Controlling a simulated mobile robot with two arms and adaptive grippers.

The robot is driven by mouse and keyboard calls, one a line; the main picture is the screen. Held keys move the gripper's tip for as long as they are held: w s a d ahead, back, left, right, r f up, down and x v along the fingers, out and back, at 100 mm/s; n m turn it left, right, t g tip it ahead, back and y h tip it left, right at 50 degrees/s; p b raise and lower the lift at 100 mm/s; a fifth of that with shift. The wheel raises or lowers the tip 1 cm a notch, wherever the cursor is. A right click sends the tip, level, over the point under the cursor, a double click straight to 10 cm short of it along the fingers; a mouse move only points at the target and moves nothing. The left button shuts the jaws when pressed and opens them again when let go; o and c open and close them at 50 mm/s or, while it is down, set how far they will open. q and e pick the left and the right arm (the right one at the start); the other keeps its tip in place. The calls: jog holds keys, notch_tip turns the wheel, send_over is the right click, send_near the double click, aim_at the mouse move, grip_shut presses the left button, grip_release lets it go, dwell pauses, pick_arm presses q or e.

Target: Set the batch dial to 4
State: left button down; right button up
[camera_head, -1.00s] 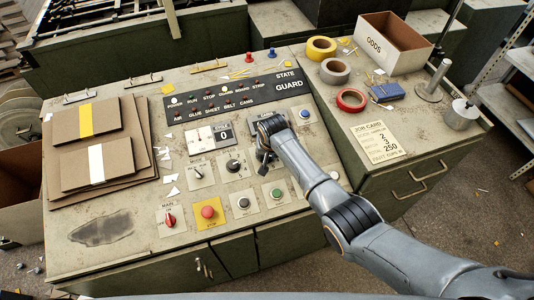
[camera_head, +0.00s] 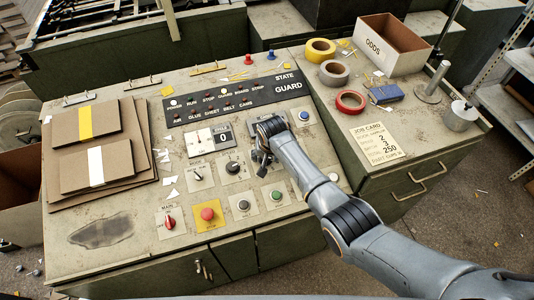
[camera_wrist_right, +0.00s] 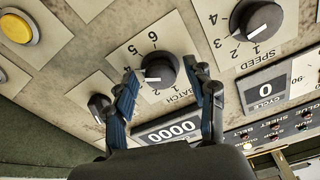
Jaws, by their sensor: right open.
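The batch dial (camera_wrist_right: 161,70) is a round black knob on a beige plate, seen upside down in the right wrist view. Its white pointer line faces left in that view, toward the part of the scale behind a finger, so I cannot read its exact number. The 4, 5 and 6 show above left of it and the 1 below. My right gripper (camera_wrist_right: 167,76) is open, with one finger on each side of the knob; I cannot tell whether they touch it. In the head view my right gripper (camera_head: 263,160) covers the dial. My left gripper is out of view.
The speed dial (camera_wrist_right: 257,20) sits close beside the batch dial. A counter (camera_wrist_right: 170,131) reads 0000. A red stop button (camera_head: 207,214) and a green button (camera_head: 276,196) lie nearer the front. Cardboard stacks (camera_head: 95,165) lie left; a job card (camera_head: 377,143) lies right.

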jog(key=v, duration=1.2)
jog(key=shift+f, duration=0.1)
